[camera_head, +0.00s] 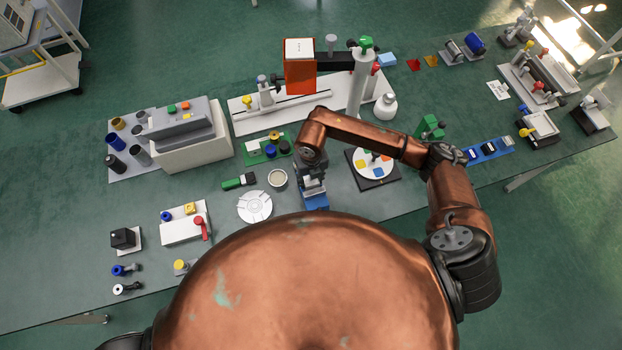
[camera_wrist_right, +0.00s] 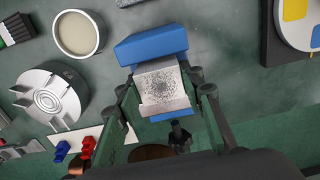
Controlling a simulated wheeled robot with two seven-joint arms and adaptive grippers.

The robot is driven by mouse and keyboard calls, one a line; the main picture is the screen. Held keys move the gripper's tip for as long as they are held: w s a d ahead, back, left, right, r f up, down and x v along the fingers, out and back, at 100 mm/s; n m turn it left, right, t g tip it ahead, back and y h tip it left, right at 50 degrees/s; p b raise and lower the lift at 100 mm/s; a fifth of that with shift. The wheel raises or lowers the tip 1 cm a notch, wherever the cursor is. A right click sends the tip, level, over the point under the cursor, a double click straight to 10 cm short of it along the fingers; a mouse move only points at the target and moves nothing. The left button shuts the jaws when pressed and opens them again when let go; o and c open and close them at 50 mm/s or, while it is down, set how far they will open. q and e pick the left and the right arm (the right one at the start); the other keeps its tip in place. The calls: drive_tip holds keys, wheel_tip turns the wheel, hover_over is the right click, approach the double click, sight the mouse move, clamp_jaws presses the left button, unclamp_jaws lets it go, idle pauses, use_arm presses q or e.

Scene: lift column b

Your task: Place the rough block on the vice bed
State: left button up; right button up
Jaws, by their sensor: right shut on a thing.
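The rough block (camera_wrist_right: 163,88) is a grey piece with a dark speckled face. My right gripper (camera_wrist_right: 165,95) is shut on it, one finger on each side. A blue block or holder (camera_wrist_right: 152,45) lies right beside or under it, and I cannot tell whether the two touch. In the head view my right gripper (camera_head: 312,184) points down near the table's front edge, with the blue piece (camera_head: 316,202) below it. I cannot tell for sure which fixture is the vice bed; a long pale bed with jaws (camera_head: 540,80) stands at the far right. My left gripper is not in view.
A white disc (camera_head: 254,206) and a round cup (camera_head: 277,179) stand left of my right gripper. A dark base with a colour-marked dial (camera_head: 373,165) is to its right. A tall orange-headed machine (camera_head: 299,70) stands behind. Small fixtures crowd the table's left side.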

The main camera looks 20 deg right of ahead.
drive_tip(key=shift+f, duration=0.2)
drive_tip(key=o, duration=1.3)
drive_tip(key=shift+r, duration=0.1)
drive_tip(key=shift+c, duration=0.2)
wheel_tip(320, 180, up, 12)
drive_tip(key=shift+r+b, duration=0.15)
drive_tip(key=shift+b, duration=0.15)
